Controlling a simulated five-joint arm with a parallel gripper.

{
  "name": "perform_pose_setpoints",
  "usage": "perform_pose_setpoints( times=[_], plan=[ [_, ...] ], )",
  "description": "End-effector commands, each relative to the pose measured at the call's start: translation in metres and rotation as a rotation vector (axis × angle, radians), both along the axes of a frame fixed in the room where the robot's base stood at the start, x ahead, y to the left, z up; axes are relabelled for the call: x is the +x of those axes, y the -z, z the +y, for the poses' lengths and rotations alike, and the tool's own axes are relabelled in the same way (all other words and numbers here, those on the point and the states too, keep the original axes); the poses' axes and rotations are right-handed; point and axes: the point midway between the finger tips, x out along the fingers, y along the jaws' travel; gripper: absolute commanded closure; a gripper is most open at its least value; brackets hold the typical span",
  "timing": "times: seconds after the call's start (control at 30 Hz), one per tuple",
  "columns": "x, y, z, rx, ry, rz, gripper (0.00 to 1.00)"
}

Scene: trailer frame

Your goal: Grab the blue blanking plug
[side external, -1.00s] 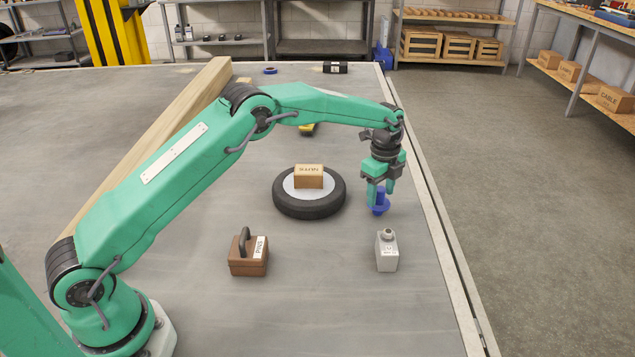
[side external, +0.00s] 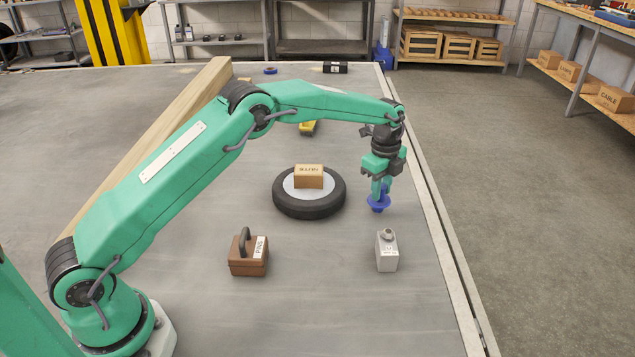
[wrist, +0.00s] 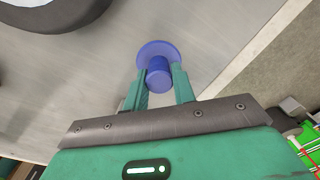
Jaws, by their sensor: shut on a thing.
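The blue blanking plug (side external: 378,202) is a round flange with a narrower knob, near the right edge of the table. In the wrist view the plug (wrist: 157,52) sits at the fingertips, its knob between the two fingers. My gripper (side external: 381,192) points down and is shut on the knob, with the flange below the fingertips. It also shows in the wrist view (wrist: 161,80). I cannot tell whether the flange touches the table.
A black tyre (side external: 309,211) with a small cardboard box (side external: 308,177) on it lies left of the plug. A grey bottle (side external: 387,252) and a brown handled case (side external: 249,255) stand nearer the camera. A wooden beam (side external: 150,140) lies behind my arm. The table's right rim (side external: 450,235) is close.

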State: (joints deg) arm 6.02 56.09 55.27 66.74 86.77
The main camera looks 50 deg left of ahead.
Motion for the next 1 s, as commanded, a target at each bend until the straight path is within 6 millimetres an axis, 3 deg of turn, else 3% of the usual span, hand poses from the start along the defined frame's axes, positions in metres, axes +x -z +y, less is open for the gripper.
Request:
perform_pose_setpoints(
  times=[0.27,0.8,1.0],
  plan=[
    [0.001,-0.033,0.000,0.000,0.000,-0.004,1.00],
    [-0.051,-0.082,-0.068,-0.004,0.003,-0.002,1.00],
    [-0.064,-0.094,-0.086,-0.005,0.002,0.001,1.00]
  ],
)
